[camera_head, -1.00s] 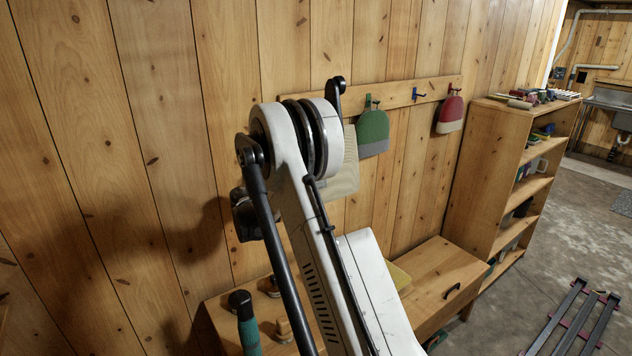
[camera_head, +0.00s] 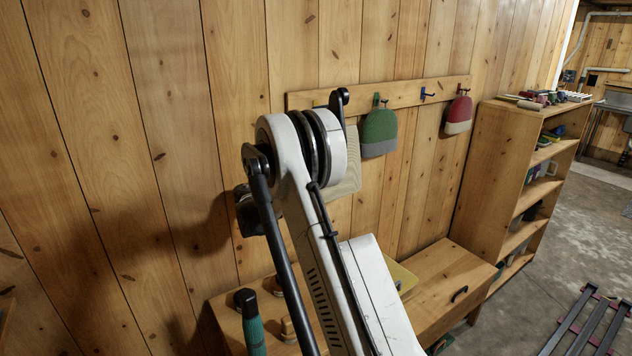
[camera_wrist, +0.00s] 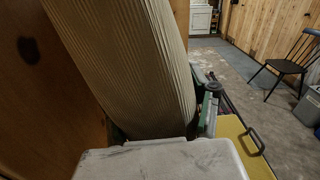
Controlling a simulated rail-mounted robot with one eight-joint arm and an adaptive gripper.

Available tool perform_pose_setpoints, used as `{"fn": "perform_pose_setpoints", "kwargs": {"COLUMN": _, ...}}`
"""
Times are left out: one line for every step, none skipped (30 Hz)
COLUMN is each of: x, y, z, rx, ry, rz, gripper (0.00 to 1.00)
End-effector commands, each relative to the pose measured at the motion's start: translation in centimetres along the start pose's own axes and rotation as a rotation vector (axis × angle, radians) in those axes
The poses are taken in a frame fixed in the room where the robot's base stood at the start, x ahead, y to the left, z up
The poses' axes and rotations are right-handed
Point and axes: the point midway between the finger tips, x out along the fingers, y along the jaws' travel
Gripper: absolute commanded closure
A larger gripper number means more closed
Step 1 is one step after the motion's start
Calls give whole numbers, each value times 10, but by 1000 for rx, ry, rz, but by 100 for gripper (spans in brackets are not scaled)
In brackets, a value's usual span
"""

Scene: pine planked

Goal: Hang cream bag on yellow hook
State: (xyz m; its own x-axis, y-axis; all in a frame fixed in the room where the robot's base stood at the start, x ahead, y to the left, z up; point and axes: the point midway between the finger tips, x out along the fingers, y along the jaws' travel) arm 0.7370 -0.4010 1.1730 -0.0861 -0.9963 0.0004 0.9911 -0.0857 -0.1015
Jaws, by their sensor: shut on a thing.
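The cream bag (camera_head: 349,172) is a ribbed, pale cloth shape beside the wall, left of the green bag and largely behind my arm. It fills the upper middle of the wrist view (camera_wrist: 130,60), hanging at a tilt. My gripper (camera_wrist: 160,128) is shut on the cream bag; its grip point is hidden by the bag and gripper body. In the head view my arm hides the gripper.
The hook board (camera_head: 405,93) also carries a green bag (camera_head: 379,131), a bare blue hook (camera_head: 425,94) and a red bag (camera_head: 458,115). Below are a wooden bench (camera_head: 440,275) and a teal bottle (camera_head: 250,325). A shelf (camera_head: 490,150) stands right.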

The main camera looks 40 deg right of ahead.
Motion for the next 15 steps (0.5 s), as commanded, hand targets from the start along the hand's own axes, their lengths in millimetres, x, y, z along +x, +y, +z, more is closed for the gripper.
{"fn": "perform_pose_setpoints", "kwargs": {"x": 0, "y": 0, "z": 0, "rx": 0, "ry": -1, "rz": 0, "gripper": 83}}
{"fn": "perform_pose_setpoints", "kwargs": {"x": 0, "y": 0, "z": 1, "rx": 0, "ry": -1, "rz": 0, "gripper": 83}}
{"fn": "perform_pose_setpoints", "kwargs": {"x": 0, "y": 0, "z": 1, "rx": 0, "ry": -1, "rz": 0, "gripper": 83}}
{"fn": "perform_pose_setpoints", "kwargs": {"x": 0, "y": 0, "z": 1, "rx": 0, "ry": -1, "rz": 0, "gripper": 83}}
{"fn": "perform_pose_setpoints", "kwargs": {"x": 0, "y": 0, "z": 1, "rx": 0, "ry": -1, "rz": 0, "gripper": 83}}
{"fn": "perform_pose_setpoints", "kwargs": {"x": 0, "y": 0, "z": 1, "rx": 0, "ry": -1, "rz": 0, "gripper": 83}}
{"fn": "perform_pose_setpoints", "kwargs": {"x": 0, "y": 0, "z": 1, "rx": 0, "ry": -1, "rz": 0, "gripper": 83}}
{"fn": "perform_pose_setpoints", "kwargs": {"x": 0, "y": 0, "z": 1, "rx": 0, "ry": -1, "rz": 0, "gripper": 83}}
{"fn": "perform_pose_setpoints", "kwargs": {"x": 0, "y": 0, "z": 1, "rx": 0, "ry": -1, "rz": 0, "gripper": 83}}
{"fn": "perform_pose_setpoints", "kwargs": {"x": 0, "y": 0, "z": 1, "rx": 0, "ry": -1, "rz": 0, "gripper": 83}}
{"fn": "perform_pose_setpoints", "kwargs": {"x": 0, "y": 0, "z": 1, "rx": 0, "ry": -1, "rz": 0, "gripper": 83}}
{"fn": "perform_pose_setpoints", "kwargs": {"x": 0, "y": 0, "z": 1, "rx": 0, "ry": -1, "rz": 0, "gripper": 83}}
{"fn": "perform_pose_setpoints", "kwargs": {"x": 0, "y": 0, "z": 1, "rx": 0, "ry": -1, "rz": 0, "gripper": 83}}
{"fn": "perform_pose_setpoints", "kwargs": {"x": 0, "y": 0, "z": 1, "rx": 0, "ry": -1, "rz": 0, "gripper": 83}}
{"fn": "perform_pose_setpoints", "kwargs": {"x": 0, "y": 0, "z": 0, "rx": 0, "ry": -1, "rz": 0, "gripper": 44}}
